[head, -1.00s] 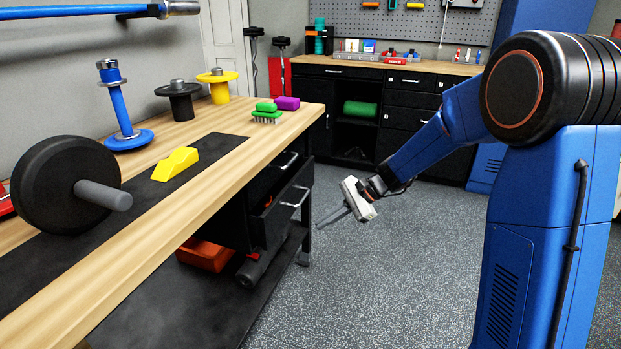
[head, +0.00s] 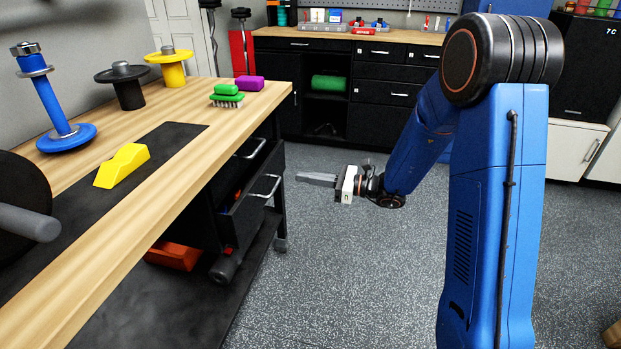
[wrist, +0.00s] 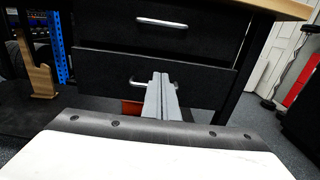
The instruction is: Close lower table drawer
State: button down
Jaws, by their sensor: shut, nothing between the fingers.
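The lower table drawer (head: 247,212) is black and stands pulled out under the wooden workbench (head: 228,112), with items showing inside it. Its silver handle (head: 265,187) faces my gripper. The upper drawer (head: 243,160) sits above it and looks pushed in further. My gripper (head: 300,179) is shut and empty, pointing left at the drawer front with a gap between in the head view. In the wrist view, my gripper's fingers (wrist: 161,88) lie in front of the lower drawer front (wrist: 102,70) and hide part of its handle (wrist: 135,84).
An orange box (head: 174,256) lies on the shelf below the bench. The bench leg (head: 280,205) stands just beyond the drawer. Speckled floor (head: 335,280) is open in front of the drawers. Black cabinets (head: 385,95) stand at the back.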

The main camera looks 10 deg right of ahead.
aim_at(264, 172)
jog(key=x, duration=1)
jog(key=shift+a, duration=0.15)
jog(key=x, duration=0.4)
jog(key=shift+a, duration=0.1)
jog(key=shift+w+a, duration=0.15)
jog(key=shift+a, duration=0.05)
jog(key=shift+r, duration=0.1)
